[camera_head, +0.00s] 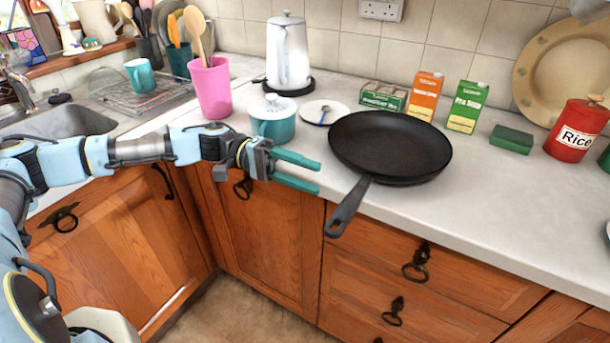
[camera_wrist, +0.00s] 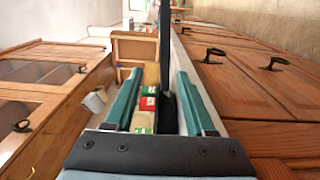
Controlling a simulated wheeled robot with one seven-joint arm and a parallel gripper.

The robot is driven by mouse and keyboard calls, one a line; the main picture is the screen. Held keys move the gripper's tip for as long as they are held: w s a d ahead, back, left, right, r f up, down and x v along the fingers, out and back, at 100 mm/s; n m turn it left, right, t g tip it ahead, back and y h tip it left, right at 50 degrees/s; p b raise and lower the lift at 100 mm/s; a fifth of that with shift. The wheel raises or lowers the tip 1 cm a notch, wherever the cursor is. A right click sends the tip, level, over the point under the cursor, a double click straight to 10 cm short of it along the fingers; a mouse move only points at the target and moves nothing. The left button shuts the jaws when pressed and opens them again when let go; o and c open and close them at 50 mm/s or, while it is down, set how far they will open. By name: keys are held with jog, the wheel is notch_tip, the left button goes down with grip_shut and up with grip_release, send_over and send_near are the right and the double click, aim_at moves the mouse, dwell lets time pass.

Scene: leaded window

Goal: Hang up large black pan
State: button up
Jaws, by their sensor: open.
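The large black pan (camera_head: 390,145) lies flat on the worktop, with its handle (camera_head: 348,205) pointing toward the front and hanging out over the counter edge. My gripper (camera_head: 318,176) is open and empty, to the left of the handle, with its two green fingers pointing right toward it. A clear gap separates the fingertips from the handle. In the wrist view, the dark pan (camera_wrist: 167,112) shows between the open fingers, with a long dark handle running up from it. No hook or rack shows clearly.
A teal pot (camera_head: 273,126), a white saucer (camera_head: 320,112) and a pink utensil cup (camera_head: 211,88) stand left of the pan. A kettle (camera_head: 287,55) stands behind. Orange (camera_head: 425,96) and green (camera_head: 467,107) cartons and a red rice tin (camera_head: 577,130) are right of it. The front right worktop is clear.

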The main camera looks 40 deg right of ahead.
aim_at(356, 193)
jog(key=shift+p+x, duration=0.75)
jog(key=shift+x, duration=4.25)
grip_shut()
jog(key=shift+r, duration=0.15)
jog(key=shift+r+p, duration=1.55)
jog(key=shift+r, duration=0.8)
